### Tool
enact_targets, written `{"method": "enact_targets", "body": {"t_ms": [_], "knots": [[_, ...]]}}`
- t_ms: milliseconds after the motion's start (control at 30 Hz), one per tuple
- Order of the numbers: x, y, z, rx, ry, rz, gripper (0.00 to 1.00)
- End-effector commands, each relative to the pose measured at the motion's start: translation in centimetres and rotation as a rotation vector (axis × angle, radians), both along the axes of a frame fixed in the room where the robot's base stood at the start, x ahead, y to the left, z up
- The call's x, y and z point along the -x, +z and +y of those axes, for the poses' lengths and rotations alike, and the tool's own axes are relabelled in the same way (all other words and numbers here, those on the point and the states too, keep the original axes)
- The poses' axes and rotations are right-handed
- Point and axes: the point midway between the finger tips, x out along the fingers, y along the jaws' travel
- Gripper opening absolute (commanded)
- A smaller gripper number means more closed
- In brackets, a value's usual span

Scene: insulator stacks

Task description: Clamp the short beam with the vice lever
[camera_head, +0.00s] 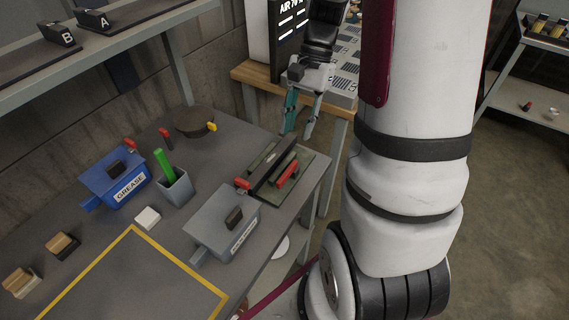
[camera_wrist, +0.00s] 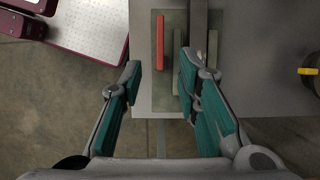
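The vice (camera_head: 308,172) has a green base plate and stands at the right edge of the grey bench. It also shows at the top of the wrist view (camera_wrist: 160,98). A dark beam (camera_head: 272,163) lies across it between the jaws, and it shows as a dark bar in the wrist view (camera_wrist: 198,18). The red vice lever (camera_head: 287,174) lies beside the beam, and it points down the wrist view (camera_wrist: 160,40). My gripper (camera_head: 298,134) is open and empty above the vice's far end. In the wrist view my fingertips (camera_wrist: 160,78) are apart, with the lever ahead between them.
A grey lidded box (camera_head: 212,222) stands close to the vice. A blue grease box (camera_head: 112,180), a cup with a green stick (camera_head: 176,190) and a round dark pan (camera_head: 194,122) are farther left. A wooden table (camera_head: 262,78) with a screen stands behind my gripper.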

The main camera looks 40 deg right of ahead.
Motion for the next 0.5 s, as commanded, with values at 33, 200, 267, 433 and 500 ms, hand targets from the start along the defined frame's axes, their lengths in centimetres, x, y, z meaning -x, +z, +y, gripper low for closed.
{"method": "enact_targets", "body": {"t_ms": [33, 200, 267, 433, 500], "knots": [[0.2, -1.0, 0.4, -0.003, 0.001, 0.004, 0.3], [0.6, -4.1, 1.7, -0.003, 0.002, 0.004, 0.3], [0.8, -5.2, 2.1, -0.004, 0.002, 0.005, 0.3], [1.2, -8.0, 3.2, -0.002, 0.002, 0.003, 0.3], [1.3, -8.8, 3.5, -0.002, 0.003, 0.002, 0.3]]}}
